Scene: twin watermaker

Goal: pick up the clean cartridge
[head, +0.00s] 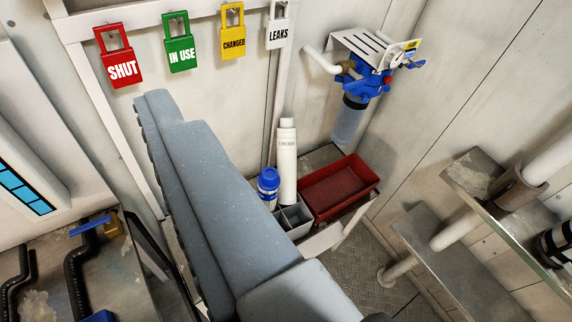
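A white upright cylinder with a narrower top and small grey print, which looks like the clean cartridge (287,165), stands behind a grey divided caddy and left of a red tray. Its lower end is hidden. A large blue-grey form, apparently my gripper (165,110), runs from the bottom middle to the upper left, with a ribbed left edge. Its tip is left of the cartridge and apart from it in the picture. I cannot tell whether its jaws are open, and I see nothing held.
A blue-capped white bottle (268,185) stands close left of the cartridge. The grey caddy (296,221) and empty red tray (340,187) are beside it. A blue filter housing (362,85) hangs on the wall above right. Metal shelves (440,255) and white pipes occupy the right. Tags hang above.

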